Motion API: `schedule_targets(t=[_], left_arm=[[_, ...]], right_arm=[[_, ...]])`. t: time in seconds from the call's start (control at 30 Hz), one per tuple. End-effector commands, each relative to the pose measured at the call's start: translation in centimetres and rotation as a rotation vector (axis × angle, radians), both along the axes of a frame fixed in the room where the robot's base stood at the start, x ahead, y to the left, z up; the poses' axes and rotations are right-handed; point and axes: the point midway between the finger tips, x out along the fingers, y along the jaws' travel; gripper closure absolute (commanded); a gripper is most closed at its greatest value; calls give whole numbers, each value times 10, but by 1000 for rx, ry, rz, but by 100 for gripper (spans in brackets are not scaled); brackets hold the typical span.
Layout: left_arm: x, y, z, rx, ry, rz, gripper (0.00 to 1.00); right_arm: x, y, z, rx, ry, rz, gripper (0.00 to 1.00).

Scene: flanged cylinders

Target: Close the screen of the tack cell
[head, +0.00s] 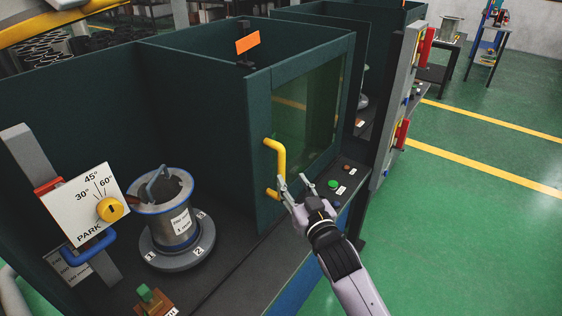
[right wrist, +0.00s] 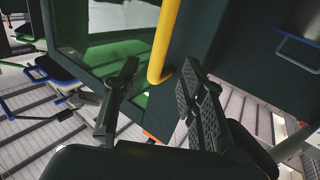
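The screen (head: 262,140) of the tack cell is a dark green panel with a greenish window, standing in front of the right part of the cell. The left part is open at the front, and a flanged cylinder (head: 172,205) stands there on a round numbered base. The screen's yellow handle (head: 277,160) is on its left part. My right gripper (head: 293,184) is at the handle's lower end. In the right wrist view its fingers (right wrist: 159,72) are apart, with the yellow handle (right wrist: 163,40) ahead between their tips. I cannot tell whether they touch it. My left gripper is out of view.
A white dial plate (head: 85,203) with a yellow knob is on a grey post at the left. Push buttons (head: 334,184) line the ledge right of my gripper. A grey post (head: 400,110) with red and blue parts stands further right. Green floor (head: 480,220) is clear at the right.

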Motion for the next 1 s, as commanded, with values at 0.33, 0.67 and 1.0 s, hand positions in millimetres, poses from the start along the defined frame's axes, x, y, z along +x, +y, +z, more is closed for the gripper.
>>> schedule_targets(t=[0.33, 0.67, 1.0], left_arm=[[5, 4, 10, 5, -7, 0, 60], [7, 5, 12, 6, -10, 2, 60], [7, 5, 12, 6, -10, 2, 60]], right_arm=[[55, 20, 1, 1, 1, 0, 62], [83, 30, 0, 0, 0, -1, 62], [85, 31, 0, 1, 0, 0, 62]])
